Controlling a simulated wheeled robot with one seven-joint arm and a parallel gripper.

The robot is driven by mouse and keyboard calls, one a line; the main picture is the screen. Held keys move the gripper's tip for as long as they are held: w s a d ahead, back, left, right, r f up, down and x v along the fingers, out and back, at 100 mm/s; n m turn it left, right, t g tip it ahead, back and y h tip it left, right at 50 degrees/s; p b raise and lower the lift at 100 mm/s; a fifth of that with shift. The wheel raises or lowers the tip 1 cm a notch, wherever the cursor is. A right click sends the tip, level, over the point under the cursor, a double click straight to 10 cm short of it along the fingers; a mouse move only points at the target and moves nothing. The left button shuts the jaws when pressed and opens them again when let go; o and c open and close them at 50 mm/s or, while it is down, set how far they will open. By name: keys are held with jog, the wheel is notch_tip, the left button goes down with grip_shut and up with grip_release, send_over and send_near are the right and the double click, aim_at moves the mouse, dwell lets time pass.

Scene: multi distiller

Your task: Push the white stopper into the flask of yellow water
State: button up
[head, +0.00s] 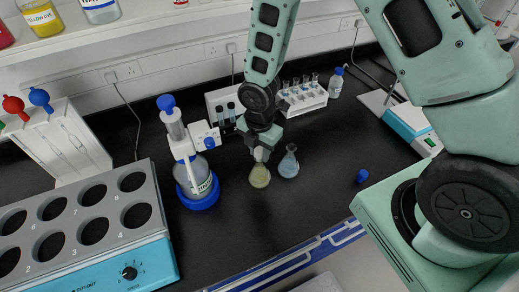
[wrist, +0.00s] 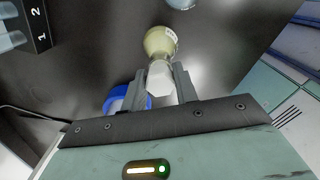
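The flask of yellow water (head: 260,178) stands on the black bench below my gripper (head: 260,148). In the wrist view the flask (wrist: 160,41) lies just beyond the fingertips of my gripper (wrist: 160,74), with its neck toward them. The white stopper (wrist: 160,84) is between the two fingers, which appear to touch it on both sides. In the head view the stopper (head: 259,155) shows as a pale shape at the top of the flask's neck. I cannot tell how deep it sits in the neck.
A flask of bluish liquid (head: 289,165) stands close on the right. A dispenser bottle with a blue base ring (head: 199,200) is on the left. A tube rack (head: 304,98) is behind. A small blue cap (head: 362,176) lies on the right. The bench in front is clear.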

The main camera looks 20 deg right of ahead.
jog(key=o, duration=0.3)
notch_tip(320, 180, up, 17)
jog(key=b, duration=0.1)
jog(key=shift+r, duration=0.2)
dwell(0.7)
jog(key=s+a+f+m+b, duration=0.1)
jog(key=s+a+m+b, duration=0.2)
jog(key=s+m, duration=0.5)
jog(key=s+a+f+m+b, duration=0.2)
jog(key=s+m+b, duration=0.3)
jog(key=s+m, duration=0.3)
jog(key=s+a, duration=0.1)
jog(key=s, duration=0.3)
jog(key=shift+a+y, duration=0.2)
jog(key=shift+y, duration=0.1)
